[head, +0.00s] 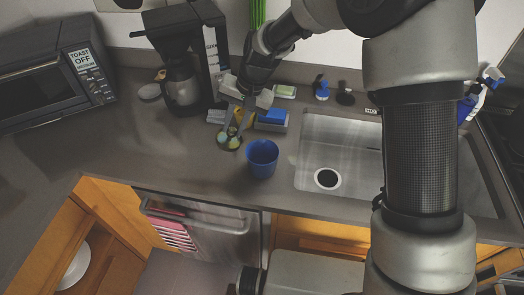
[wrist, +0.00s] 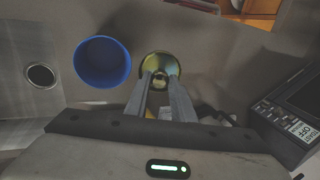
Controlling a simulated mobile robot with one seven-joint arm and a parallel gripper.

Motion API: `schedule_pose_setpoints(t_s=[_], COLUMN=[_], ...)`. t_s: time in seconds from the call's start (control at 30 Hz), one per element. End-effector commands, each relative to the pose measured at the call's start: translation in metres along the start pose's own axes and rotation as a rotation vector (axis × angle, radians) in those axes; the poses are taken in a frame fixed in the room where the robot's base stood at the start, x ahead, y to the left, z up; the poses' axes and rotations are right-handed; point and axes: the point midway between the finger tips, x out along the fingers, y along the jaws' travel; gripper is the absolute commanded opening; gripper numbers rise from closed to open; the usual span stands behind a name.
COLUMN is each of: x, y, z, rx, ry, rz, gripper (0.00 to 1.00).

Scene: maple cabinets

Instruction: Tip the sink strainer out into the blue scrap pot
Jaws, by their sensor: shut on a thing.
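The blue scrap pot (head: 262,157) stands upright on the counter, left of the sink. In the wrist view the pot (wrist: 103,62) looks empty. The sink strainer (head: 229,141) is a small round dish with yellowish and greenish bits on it, left of and slightly behind the pot. In the wrist view the strainer (wrist: 160,58) is right of the pot, apart from it. My gripper (head: 237,123) points down and is shut on the strainer near its middle. In the wrist view its fingertips (wrist: 160,79) cover the strainer's near part. I cannot tell whether the strainer touches the counter.
The sink (head: 335,150) with its dark drain hole is right of the pot. A blue sponge (head: 272,117) in a holder is behind the pot. A coffee maker (head: 183,85) and toaster oven (head: 50,85) stand left. Counter in front of the strainer is clear.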

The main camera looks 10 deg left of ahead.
Motion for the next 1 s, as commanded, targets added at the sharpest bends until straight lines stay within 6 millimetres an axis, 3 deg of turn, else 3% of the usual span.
schedule_pose_setpoints(t_s=[1.0], x=[-0.009], y=[0.022], z=[-0.001], rx=[0.003], ry=[0.001], rz=[-0.138], gripper=[0.0])
